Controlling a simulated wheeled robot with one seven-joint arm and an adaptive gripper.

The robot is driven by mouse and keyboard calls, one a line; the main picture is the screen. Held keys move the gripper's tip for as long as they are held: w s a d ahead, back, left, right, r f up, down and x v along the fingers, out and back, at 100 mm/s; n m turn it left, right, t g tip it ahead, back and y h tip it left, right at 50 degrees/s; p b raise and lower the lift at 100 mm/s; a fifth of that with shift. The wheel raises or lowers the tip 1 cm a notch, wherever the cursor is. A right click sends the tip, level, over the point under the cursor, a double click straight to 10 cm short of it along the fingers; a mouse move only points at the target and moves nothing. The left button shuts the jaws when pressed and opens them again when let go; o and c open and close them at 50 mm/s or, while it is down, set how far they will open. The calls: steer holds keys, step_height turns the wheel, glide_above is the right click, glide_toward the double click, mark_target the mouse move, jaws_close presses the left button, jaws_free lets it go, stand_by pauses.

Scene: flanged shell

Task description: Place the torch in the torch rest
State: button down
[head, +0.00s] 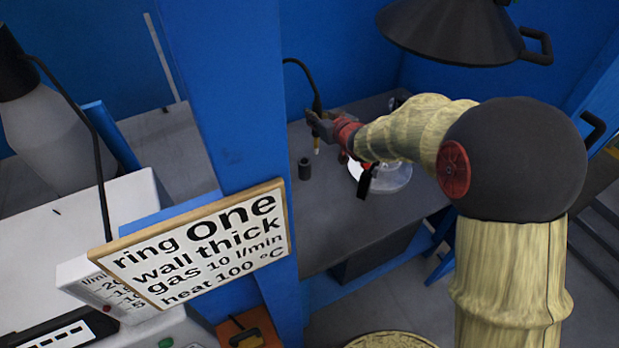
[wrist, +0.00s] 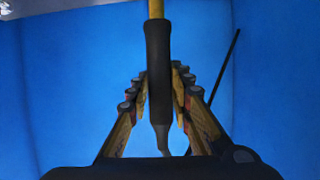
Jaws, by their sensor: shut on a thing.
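The torch (head: 317,104) has a dark handle, a pale tip and a black cable leading off up and left. My gripper (head: 321,124) is shut on it above the grey bench, and the torch hangs roughly upright, tip down. In the wrist view the black handle of the torch (wrist: 158,65) lies between the two fingers of my gripper (wrist: 157,90), with its brass end at the top edge.
A round, clear and bright flanged part (head: 384,178) sits on the bench (head: 335,222) right of the cylinder, partly behind my arm. A blue post (head: 235,100) and a lettered sign (head: 195,244) stand left in front. A dark lamp shade (head: 450,30) hangs above.

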steer(key=w+a+f+b, duration=0.1)
steer(key=a+f+b, duration=0.3)
steer(key=f, duration=0.7)
steer(key=shift+f+n+y, duration=0.15)
steer(key=shift+n+y, duration=0.15)
steer(key=shift+f+b, duration=0.2)
steer(key=shift+b, duration=0.15)
steer(key=c, duration=1.6)
jaws_free()
